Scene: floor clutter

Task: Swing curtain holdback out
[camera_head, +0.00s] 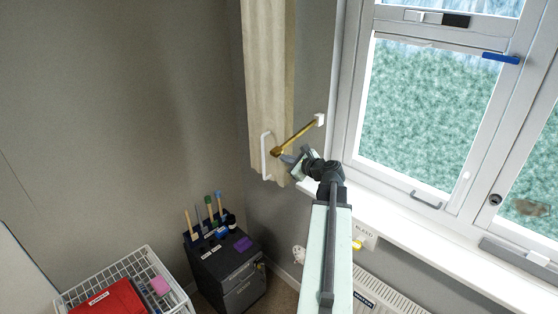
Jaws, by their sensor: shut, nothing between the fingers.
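The curtain holdback (298,136) is a brass-coloured arm running from a white wall mount (320,119) at its right end down to a rounded knob at its left end. Its knob end lies in front of the beige curtain (266,75). A white bracket-like handle (265,157) shows at the curtain's left edge. My gripper (284,158) is at the end of my arm, just below and right of the holdback's knob end. It is shut and holds nothing. I cannot tell whether its tip touches the holdback.
The window (352,95) and its white sill (430,235) are to the right, with a radiator (385,297) below. A dark drawer cabinet (232,270) with brushes stands on the floor. A white wire basket (185,308) with a red box (105,298) is at lower left.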

